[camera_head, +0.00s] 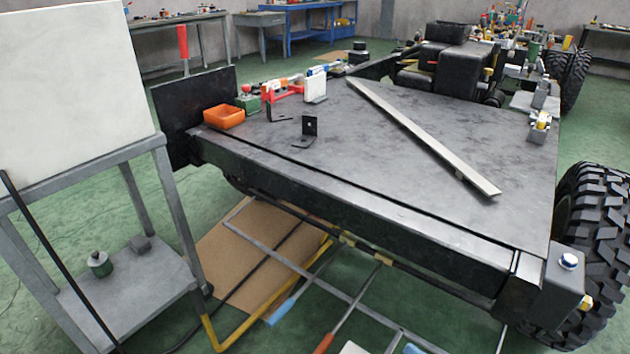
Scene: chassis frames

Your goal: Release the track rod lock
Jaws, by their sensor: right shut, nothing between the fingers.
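A dark rod (361,250) runs below the near edge of the chassis, with small yellowish fittings on it; it may be the track rod. I cannot make out a lock on it for certain. A dark block with a blue bolt head (568,261) sits at the chassis's near right corner, and a yellow piece (587,302) shows low beside the tyre. I cannot make out either gripper or its fingers. A pale shape (352,348) is cut by the bottom edge and cannot be identified.
The black chassis top (400,180) carries a long flat bar (425,137), an orange bin (223,117) and black brackets (306,131). A large tyre (595,235) stands at right. A grey cart (130,285) stands at left. Tools with coloured handles lie low in front.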

